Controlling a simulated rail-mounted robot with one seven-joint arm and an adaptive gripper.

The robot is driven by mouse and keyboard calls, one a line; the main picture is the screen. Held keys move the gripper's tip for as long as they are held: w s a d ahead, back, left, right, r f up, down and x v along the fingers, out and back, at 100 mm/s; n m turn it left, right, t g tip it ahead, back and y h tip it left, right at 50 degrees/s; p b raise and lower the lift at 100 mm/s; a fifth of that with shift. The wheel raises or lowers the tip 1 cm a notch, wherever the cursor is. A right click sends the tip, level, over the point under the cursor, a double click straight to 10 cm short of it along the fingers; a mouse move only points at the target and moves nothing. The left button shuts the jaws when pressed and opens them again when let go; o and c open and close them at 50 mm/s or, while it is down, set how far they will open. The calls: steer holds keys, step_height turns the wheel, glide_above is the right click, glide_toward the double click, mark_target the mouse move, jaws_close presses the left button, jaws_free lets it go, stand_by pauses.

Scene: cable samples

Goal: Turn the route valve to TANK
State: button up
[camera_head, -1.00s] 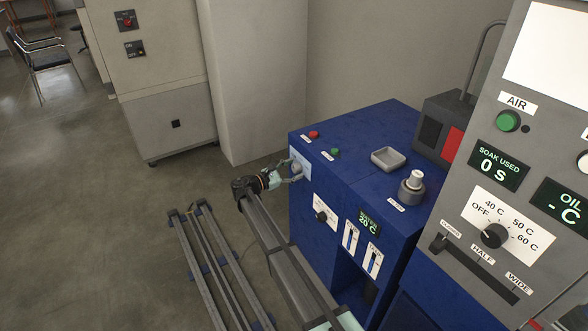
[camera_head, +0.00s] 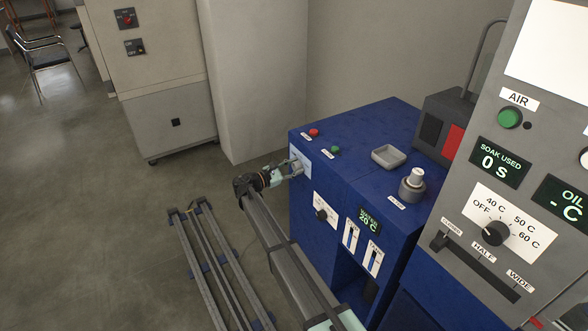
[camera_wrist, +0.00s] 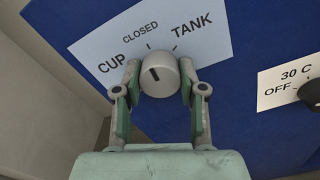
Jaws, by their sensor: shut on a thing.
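The route valve is a round grey knob (camera_wrist: 160,76) on a pale label plate (camera_wrist: 90,48) marked CUP, CLOSED and TANK, on the blue cabinet's side. The knob's black mark points up and slightly left in the wrist view, roughly at the CLOSED tick. TANK is at the upper right of the knob. My gripper (camera_wrist: 159,84) is shut on the knob, with one finger on each side. In the head view my gripper (camera_head: 287,170) reaches the plate from the left, and the fingers partly hide the knob.
The blue cabinet (camera_head: 340,150) carries red and green buttons, a grey tray (camera_head: 388,156) and a round metal fitting (camera_head: 412,184) on top. A temperature dial (camera_head: 321,214) sits beside the valve. A grey control panel (camera_head: 470,205) stands at right.

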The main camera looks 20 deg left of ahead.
steer(key=shift+f+m+b, duration=0.2)
steer(key=shift+m+b, duration=0.7)
steer(key=shift+b, duration=0.2)
steer(key=m+b, duration=0.4)
steer(key=b, duration=0.1)
steer(key=m+b, duration=0.3)
steer(key=shift+m, duration=0.3)
steer(key=shift+r+m+b, duration=0.15)
steer(key=shift+m+b, duration=0.85)
steer(key=o, duration=1.1)
steer(key=shift+d, duration=0.1)
steer(key=shift+o, duration=0.2)
